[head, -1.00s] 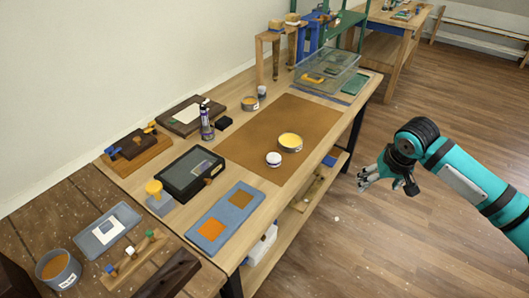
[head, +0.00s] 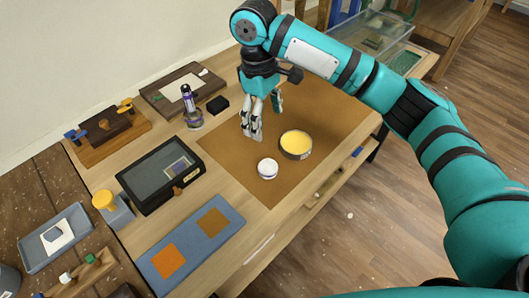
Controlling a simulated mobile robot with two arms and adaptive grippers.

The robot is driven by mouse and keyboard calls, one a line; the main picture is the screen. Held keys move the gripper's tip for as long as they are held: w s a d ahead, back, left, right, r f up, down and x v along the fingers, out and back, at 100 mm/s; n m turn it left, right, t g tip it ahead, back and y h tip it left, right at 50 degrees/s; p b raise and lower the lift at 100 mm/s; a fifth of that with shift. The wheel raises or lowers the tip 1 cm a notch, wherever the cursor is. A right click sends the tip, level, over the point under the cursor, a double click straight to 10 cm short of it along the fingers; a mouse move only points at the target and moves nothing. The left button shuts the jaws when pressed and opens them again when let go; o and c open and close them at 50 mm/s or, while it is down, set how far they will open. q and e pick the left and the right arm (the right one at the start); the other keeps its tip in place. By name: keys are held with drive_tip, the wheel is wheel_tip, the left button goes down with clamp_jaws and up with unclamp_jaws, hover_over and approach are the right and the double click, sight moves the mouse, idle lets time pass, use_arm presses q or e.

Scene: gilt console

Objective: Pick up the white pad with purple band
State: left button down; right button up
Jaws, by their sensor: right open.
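The white pad with purple band (head: 267,168) is a small round white piece, with a thin purple band at its side. It sits on the brown mat (head: 236,158) near the mat's front edge, just left of and in front of a round tin with yellow content (head: 296,144). My right gripper (head: 257,127) points down over the mat, beyond the pad and apart from it. It is open with nothing between its fingers. My left gripper is not in view.
A glass-topped black case (head: 158,178) and a blue tray with orange and brown squares (head: 190,246) lie left of the mat. A spray can (head: 188,99) and a black block (head: 217,104) stand behind. The mat's front part around the pad is mostly clear.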

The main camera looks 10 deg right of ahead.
drive_tip(key=p, duration=0.1)
hover_over(268, 165)
drive_tip(key=f, duration=0.7)
drive_tip(key=w+f, duration=0.1)
drive_tip(key=f, duration=0.3)
drive_tip(key=shift+s+f+p, duration=0.2)
drive_tip(key=shift+f+p, duration=0.05)
drive_tip(key=shift+f, duration=0.7)
drive_tip(key=shift+s+f+p, duration=0.15)
drive_tip(key=shift+f+p, duration=0.15)
drive_tip(key=shift+f, duration=0.7)
drive_tip(key=shift+s+f+p, duration=0.2)
drive_tip(key=shift+f+p, duration=0.05)
drive_tip(key=shift+f, duration=0.7)
drive_tip(key=shift+c, duration=0.4)
drive_tip(key=c, duration=1)
drive_tip(key=shift+r, duration=0.15)
